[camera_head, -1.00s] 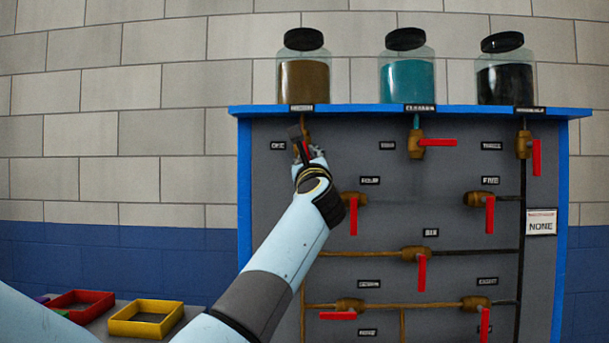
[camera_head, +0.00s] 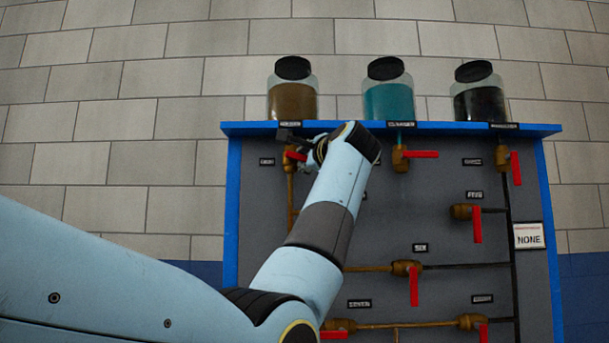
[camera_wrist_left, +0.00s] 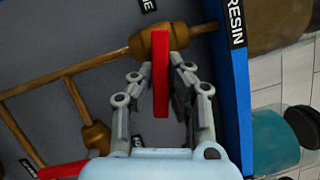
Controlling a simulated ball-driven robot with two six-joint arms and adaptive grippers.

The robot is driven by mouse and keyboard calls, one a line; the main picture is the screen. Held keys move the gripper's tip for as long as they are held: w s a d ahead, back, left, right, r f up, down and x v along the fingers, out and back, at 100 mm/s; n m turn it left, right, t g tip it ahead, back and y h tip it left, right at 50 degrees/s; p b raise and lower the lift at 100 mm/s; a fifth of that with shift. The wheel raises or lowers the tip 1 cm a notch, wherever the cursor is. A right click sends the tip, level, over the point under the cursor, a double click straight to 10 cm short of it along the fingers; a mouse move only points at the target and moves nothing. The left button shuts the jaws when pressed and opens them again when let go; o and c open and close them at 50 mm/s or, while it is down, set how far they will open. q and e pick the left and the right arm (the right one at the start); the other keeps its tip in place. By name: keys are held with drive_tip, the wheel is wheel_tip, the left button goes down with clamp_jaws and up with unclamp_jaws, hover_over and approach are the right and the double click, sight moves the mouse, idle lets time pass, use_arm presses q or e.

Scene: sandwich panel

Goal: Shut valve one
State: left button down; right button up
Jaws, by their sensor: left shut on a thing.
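Valve one (camera_head: 289,164) is a brass valve with a red handle on the pipe under the left jar; its label (camera_head: 267,161) is beside it. In the left wrist view the brass body (camera_wrist_left: 152,44) shows clearly. Its red handle (camera_wrist_left: 161,88) lies between the fingers, roughly crosswise to the pipe. My left gripper (camera_head: 296,150) is at the handle, seen partly from behind the wrist in the head view. It also shows in the left wrist view (camera_wrist_left: 161,92), shut on the handle. My right gripper is out of view.
Jars of brown (camera_head: 293,101), teal (camera_head: 388,100) and black (camera_head: 479,104) stand on the blue ledge (camera_head: 540,130). Other red-handled valves sit right and below, including one at the wrist view's lower left (camera_wrist_left: 95,136). My left forearm hides part of the panel.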

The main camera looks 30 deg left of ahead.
use_arm(q)
drive_tip(key=shift+w+d+r+n+g+h+b, duration=0.1)
drive_tip(key=shift+n+g+h+b, duration=0.15)
drive_tip(key=shift+n, duration=0.65)
drive_tip(key=shift+w+d+r+n+g+h+b, duration=0.15)
drive_tip(key=shift+n+g, duration=0.1)
drive_tip(key=shift+n, duration=0.65)
drive_tip(key=shift+s+a, duration=0.1)
drive_tip(key=c, duration=1.3)
unclamp_jaws()
drive_tip(key=shift+s+r, duration=0.1)
drive_tip(key=shift+r, duration=0.1)
drive_tip(key=v, duration=1.2)
